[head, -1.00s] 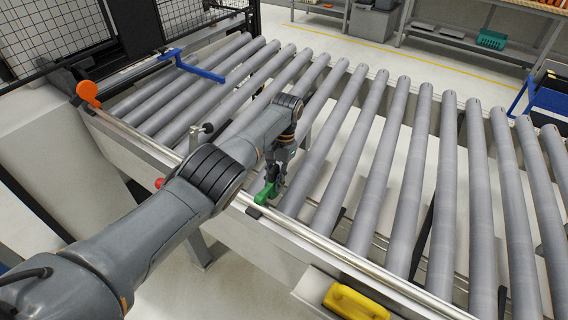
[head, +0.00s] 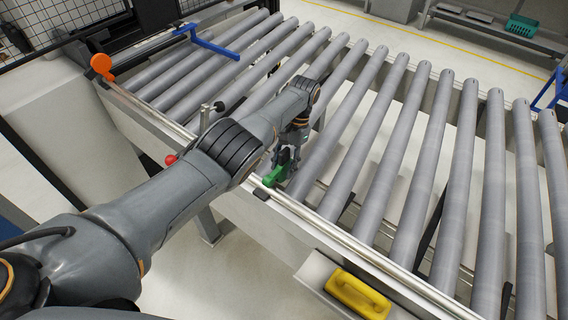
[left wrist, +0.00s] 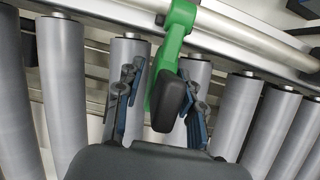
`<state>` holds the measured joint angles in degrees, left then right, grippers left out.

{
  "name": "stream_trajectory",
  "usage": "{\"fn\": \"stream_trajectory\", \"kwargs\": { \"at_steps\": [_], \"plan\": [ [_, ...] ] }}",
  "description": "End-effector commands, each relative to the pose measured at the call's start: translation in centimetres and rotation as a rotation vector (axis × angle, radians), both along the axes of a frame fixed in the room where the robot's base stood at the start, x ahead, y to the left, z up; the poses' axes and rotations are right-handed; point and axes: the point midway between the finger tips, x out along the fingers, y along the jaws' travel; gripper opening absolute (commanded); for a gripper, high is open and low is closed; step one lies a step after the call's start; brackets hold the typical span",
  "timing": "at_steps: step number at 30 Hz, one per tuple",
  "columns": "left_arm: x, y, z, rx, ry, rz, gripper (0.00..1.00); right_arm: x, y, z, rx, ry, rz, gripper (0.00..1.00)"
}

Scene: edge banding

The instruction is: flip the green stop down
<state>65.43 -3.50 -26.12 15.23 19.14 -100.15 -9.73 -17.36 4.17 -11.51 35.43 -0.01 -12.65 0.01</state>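The green stop (head: 275,177) sits at the near side rail of the roller conveyor. In the left wrist view the green arm (left wrist: 174,45) runs from the rail toward my gripper and ends in a black handle (left wrist: 171,101). My left gripper (head: 284,157) is at the stop, above the rollers beside the rail. In the left wrist view its fingers (left wrist: 162,105) stand open on both sides of the handle, with gaps visible. The handle's lower end is close to the palm. My right gripper is in neither view.
The grey rollers (head: 365,130) run beyond the near rail (head: 335,235). An orange knob (head: 102,65) and a blue bar (head: 212,45) are at the left. A yellow handled block (head: 357,294) lies on a ledge below the rail. A red button (head: 170,160) is near my arm.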

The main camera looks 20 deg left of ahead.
Motion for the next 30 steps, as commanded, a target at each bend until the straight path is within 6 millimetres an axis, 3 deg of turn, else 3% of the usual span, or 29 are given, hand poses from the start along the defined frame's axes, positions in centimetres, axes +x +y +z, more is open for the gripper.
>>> {"fn": "stream_trajectory", "kwargs": {
  "at_steps": [4,11,19,30],
  "plan": [
    [0.1,0.0,0.1,0.001,-0.001,0.000,0.38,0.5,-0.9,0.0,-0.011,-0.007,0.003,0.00],
    [0.1,0.0,1.1,-0.002,-0.003,-0.002,0.38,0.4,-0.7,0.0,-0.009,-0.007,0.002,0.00],
    [0.2,0.0,5.2,0.000,-0.005,-0.002,0.38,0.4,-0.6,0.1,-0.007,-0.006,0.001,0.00],
    [0.3,0.1,8.3,0.003,-0.008,-0.002,0.38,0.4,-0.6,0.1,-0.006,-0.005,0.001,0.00]
  ]
}}
